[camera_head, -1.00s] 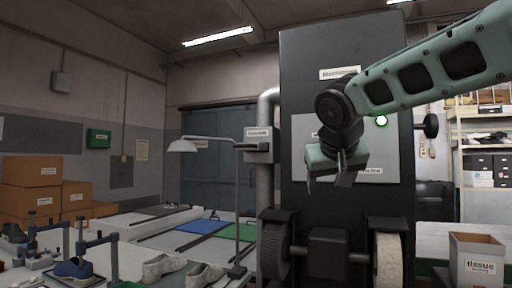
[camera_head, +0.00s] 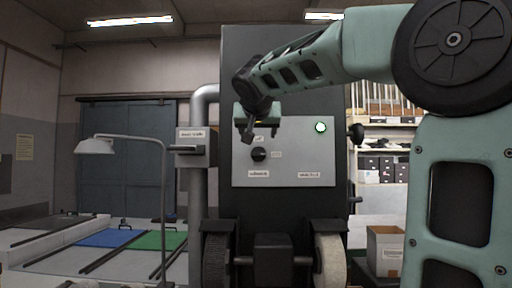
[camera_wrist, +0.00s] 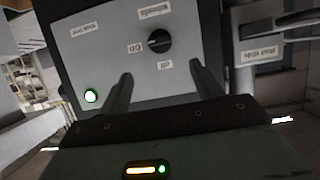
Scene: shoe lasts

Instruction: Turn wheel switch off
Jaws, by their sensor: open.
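The wheel switch is a black round knob (camera_head: 259,154) on the light grey control panel (camera_head: 285,178) of the dark machine. In the wrist view the knob (camera_wrist: 159,41) lies beyond and between my fingertips, apart from them, with small labels around it. One label by it reads "on" in the wrist view, and another appears to read "off". My gripper (camera_head: 259,128) is open and empty, in front of the panel just above the knob in the head view. Its two dark fingers (camera_wrist: 162,80) are spread in the wrist view. A green lamp (camera_head: 320,127) glows on the panel.
A grey pipe (camera_head: 198,140) and a small labelled box (camera_head: 192,155) stand left of the panel. Two grinding wheels (camera_head: 329,262) stick out below. A desk lamp (camera_head: 97,146) stands over the workbench at left. A black side knob (camera_head: 356,133) is on the right.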

